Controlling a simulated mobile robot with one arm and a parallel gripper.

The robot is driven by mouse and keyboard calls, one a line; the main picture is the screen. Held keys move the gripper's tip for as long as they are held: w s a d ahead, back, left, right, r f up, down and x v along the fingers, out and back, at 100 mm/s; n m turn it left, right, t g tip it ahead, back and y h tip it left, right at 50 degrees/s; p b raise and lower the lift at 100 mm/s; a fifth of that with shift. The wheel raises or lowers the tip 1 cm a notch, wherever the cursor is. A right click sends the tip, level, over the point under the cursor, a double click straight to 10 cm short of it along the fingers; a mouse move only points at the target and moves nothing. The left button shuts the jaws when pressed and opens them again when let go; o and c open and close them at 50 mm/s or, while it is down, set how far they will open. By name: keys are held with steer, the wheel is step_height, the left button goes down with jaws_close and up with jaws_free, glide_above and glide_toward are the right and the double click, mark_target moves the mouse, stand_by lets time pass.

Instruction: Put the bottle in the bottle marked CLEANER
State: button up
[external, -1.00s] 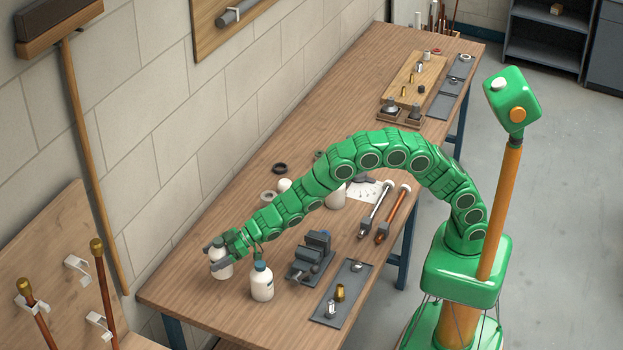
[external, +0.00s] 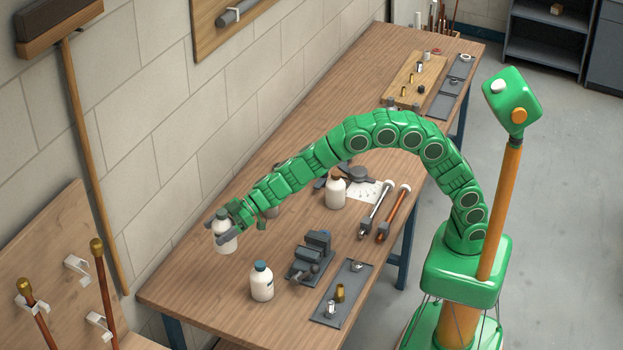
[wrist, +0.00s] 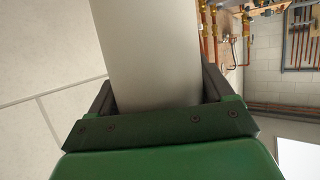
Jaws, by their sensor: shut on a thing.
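My gripper (external: 222,227) is at the left end of the workbench, shut on a white bottle (external: 227,245). The bottle is upright. In the wrist view a pale, smooth body (wrist: 153,55) fills the space between the dark jaws. A second white bottle with a blue cap (external: 262,284) stands upright on the bench, to the right of and nearer than the held one. A third white bottle with a brownish cap (external: 336,194) stands farther back, under my arm. No CLEANER marking is readable on any bottle.
A grey vise (external: 311,257) stands right of the blue-capped bottle. A dark mat (external: 343,290) with small fittings lies at the bench's front edge. Two pipe-like tools (external: 392,213) lie farther right. The near left corner of the bench (external: 185,287) is clear.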

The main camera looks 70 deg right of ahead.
steer(key=s+r, duration=0.1)
steer(key=r, duration=0.1)
steer(key=s+d+r+n+g, duration=0.1)
steer(key=r, duration=0.1)
steer(key=s+r+g, duration=0.1)
steer(key=s+r, duration=0.1)
steer(key=shift+d+n+y, duration=0.15)
steer(key=shift+n+y, duration=0.25)
steer(key=s+d+r+n+g+y, duration=0.1)
steer(key=s+d+r+n+g, duration=0.2)
steer(key=s, duration=0.6)
steer(key=s+d+n+g+y, duration=0.1)
steer(key=s+d+n+g, duration=0.15)
steer(key=s+d, duration=0.55)
steer(key=shift+h, duration=0.3)
steer(key=shift+w+a+f, duration=1.5)
steer(key=shift+a+f, duration=0.35)
steer(key=shift+f, duration=0.3)
steer(key=shift+w+a+f, duration=1.5)
steer(key=shift+a+f, duration=0.35)
steer(key=shift+f, duration=0.3)
steer(key=shift+w+a+f, duration=1.5)
steer(key=shift+a+f, duration=0.35)
steer(key=shift+f, duration=0.3)
steer(key=shift+f, duration=0.15)
steer(key=o, duration=1.4)
